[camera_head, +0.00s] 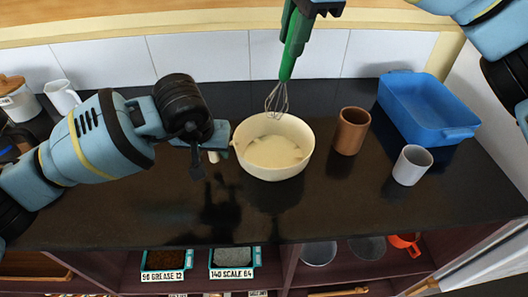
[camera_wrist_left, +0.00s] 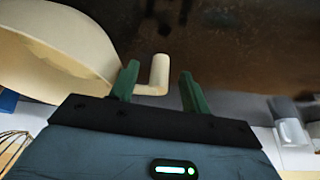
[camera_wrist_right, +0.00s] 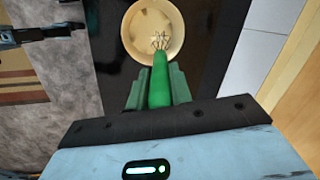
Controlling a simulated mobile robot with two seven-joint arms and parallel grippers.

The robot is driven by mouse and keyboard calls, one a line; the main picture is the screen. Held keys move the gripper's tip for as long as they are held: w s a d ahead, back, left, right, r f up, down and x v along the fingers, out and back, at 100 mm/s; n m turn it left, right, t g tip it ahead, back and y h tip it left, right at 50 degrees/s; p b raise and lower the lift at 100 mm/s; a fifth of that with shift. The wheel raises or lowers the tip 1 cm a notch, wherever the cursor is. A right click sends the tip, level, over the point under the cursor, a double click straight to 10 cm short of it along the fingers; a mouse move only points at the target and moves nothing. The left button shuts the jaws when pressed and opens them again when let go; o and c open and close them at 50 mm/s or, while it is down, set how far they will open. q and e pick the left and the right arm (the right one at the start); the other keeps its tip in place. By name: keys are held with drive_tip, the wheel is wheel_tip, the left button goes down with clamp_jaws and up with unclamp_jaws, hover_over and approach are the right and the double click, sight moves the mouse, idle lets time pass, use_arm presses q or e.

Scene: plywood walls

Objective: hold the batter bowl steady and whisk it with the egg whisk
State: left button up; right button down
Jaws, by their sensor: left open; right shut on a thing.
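The cream batter bowl (camera_head: 245,132) stands on the dark counter with pale batter (camera_head: 273,152) inside. Its handle (camera_wrist_left: 158,75) sticks out on its left side. My left gripper (camera_head: 216,146) is beside that handle. In the left wrist view its open fingers (camera_wrist_left: 158,80) stand on either side of the handle's upright end, with gaps visible. My right gripper (camera_head: 298,25) is shut on the green handle (camera_wrist_right: 159,85) of the egg whisk (camera_head: 278,99). The whisk points down, its wires over the bowl's back part. I cannot tell whether the wires touch the batter.
A brown cup (camera_head: 351,131), a white cup (camera_head: 412,165) and a blue baking dish (camera_head: 425,105) stand right of the bowl. A white jug (camera_head: 62,96) and a lidded canister (camera_head: 18,100) stand far left. The counter (camera_head: 300,215) in front of the bowl is clear.

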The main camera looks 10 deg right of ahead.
use_arm(q)
drive_tip(key=v, duration=0.8)
drive_tip(key=shift+s, duration=0.2)
